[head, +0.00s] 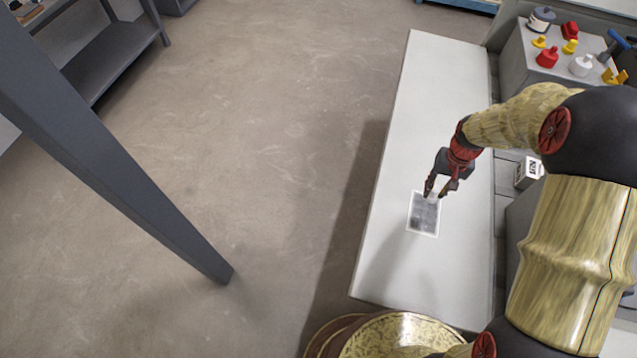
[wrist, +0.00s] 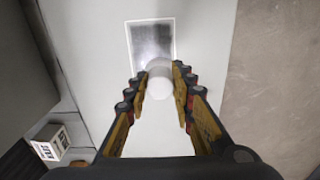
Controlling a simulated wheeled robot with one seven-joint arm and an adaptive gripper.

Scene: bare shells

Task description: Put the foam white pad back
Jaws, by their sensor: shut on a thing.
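The foam white pad (wrist: 159,84) is a small, pale, rounded piece between my fingers in the wrist view. In the head view only a little of it (head: 433,197) shows between the fingertips. My gripper (head: 437,190) is shut on it and points down over the white bench top (head: 430,90). A grey rectangle with a white border (head: 423,218) lies flat on the bench below. In the wrist view the pad overlaps the near edge of this rectangle (wrist: 151,42). I cannot tell whether the pad touches the surface.
A small box with black print (head: 528,172) stands right of the bench strip, and also shows in the wrist view (wrist: 47,142). A grey block (head: 550,60) with red, yellow and white knobbed pieces is at the back right. The bench around the rectangle is clear.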

